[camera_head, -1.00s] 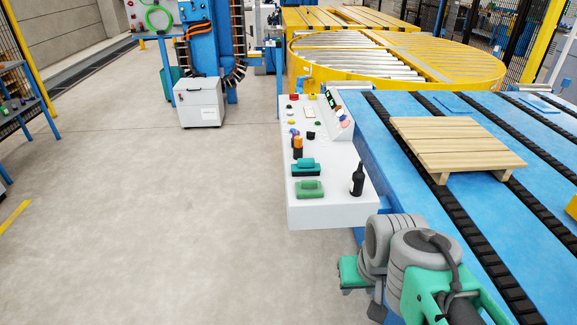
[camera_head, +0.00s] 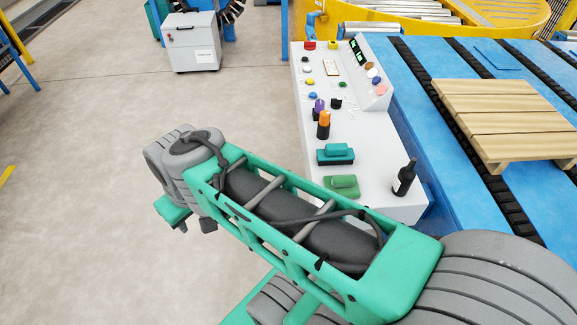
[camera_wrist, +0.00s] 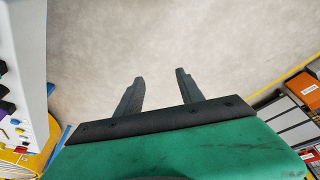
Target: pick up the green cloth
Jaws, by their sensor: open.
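The green cloth (camera_head: 343,187) appears as a flat green piece with a raised green part on top. It lies near the front end of the white control console, left of a black bottle (camera_head: 403,178). Just behind it is a teal block on a dark base (camera_head: 335,153). My gripper (camera_wrist: 160,77) shows in the wrist view with its two dark fingers apart and nothing between them. Bare floor lies beyond the fingers. The cloth is not clearly visible in the wrist view, and my fingers cannot be made out in the head view.
The white console (camera_head: 372,207) carries buttons and upright orange (camera_head: 323,123) and purple items. Its edge also shows at the left of the wrist view (camera_wrist: 32,50). A wooden pallet (camera_head: 500,115) rests on the blue conveyor (camera_head: 470,175) at right.

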